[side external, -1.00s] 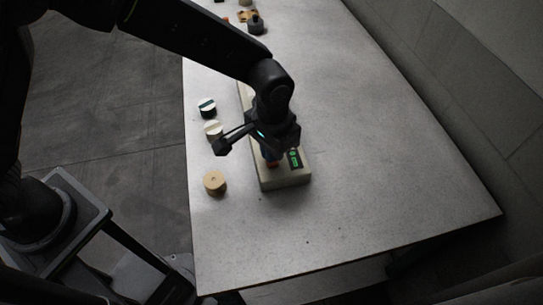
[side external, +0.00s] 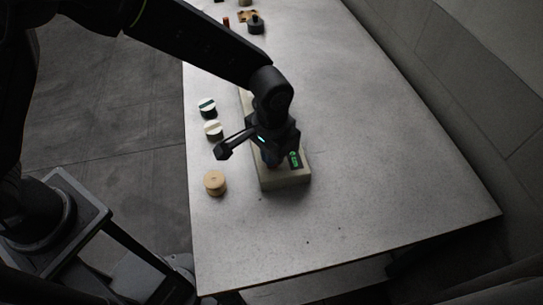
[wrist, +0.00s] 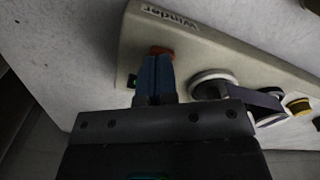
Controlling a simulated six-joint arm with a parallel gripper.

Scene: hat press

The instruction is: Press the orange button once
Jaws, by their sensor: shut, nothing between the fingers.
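The orange button (wrist: 161,50) shows in the wrist view, partly covered by my fingertips, near the end of a beige box (wrist: 225,48) labelled "Winder". The box also shows in the side view (side external: 285,179), lying on the grey table. My gripper (wrist: 157,60) has its blue fingers shut together and empty, pointing down at the button. The tips overlap the button's near edge; I cannot tell whether they press it. In the side view my gripper (side external: 272,163) is low over the box's near end and hides the button.
A small green-lit display (side external: 295,159) sits beside the gripper on the box. A round white-rimmed knob (wrist: 212,83) and more controls line the box. Loose round pieces, including a tan one (side external: 214,183), stand left of it. The table (side external: 390,190) is clear to the right.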

